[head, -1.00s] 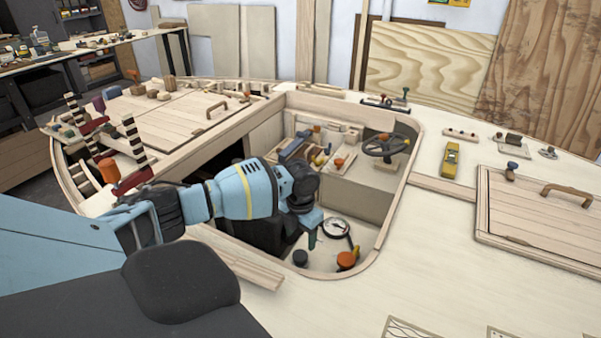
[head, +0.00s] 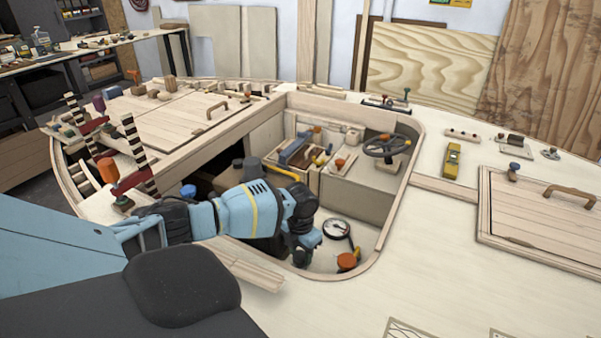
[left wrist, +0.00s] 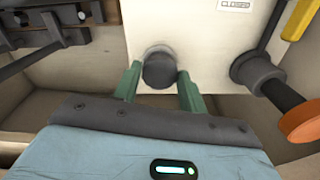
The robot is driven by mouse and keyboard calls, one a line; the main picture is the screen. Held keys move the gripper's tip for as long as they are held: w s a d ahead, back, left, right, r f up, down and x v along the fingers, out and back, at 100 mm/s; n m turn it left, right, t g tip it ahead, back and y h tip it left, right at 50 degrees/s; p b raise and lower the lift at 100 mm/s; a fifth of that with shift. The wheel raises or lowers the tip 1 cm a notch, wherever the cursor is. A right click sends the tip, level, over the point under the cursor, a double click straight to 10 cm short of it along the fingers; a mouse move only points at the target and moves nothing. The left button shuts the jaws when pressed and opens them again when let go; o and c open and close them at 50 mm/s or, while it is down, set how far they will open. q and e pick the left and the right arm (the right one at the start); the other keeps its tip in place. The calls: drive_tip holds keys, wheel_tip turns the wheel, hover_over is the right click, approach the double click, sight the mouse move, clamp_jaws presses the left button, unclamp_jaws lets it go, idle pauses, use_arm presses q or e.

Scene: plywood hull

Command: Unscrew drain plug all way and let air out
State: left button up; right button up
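The drain plug looks to be the round black knob (left wrist: 159,69) on a pale panel in the left wrist view. In the head view my gripper hides it. My left gripper (left wrist: 159,82) has its two green fingers apart, one on each side of the knob. A small gap seems to show between each finger and the knob, so I see no grip on it. In the head view my left gripper (head: 302,252) points down into the cockpit well, left of the orange-topped valve (head: 347,261). My right gripper is not in view.
The well's wooden rim (head: 375,262) surrounds the arm.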

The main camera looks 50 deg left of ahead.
use_arm(q)
drive_tip(key=c, duration=0.5)
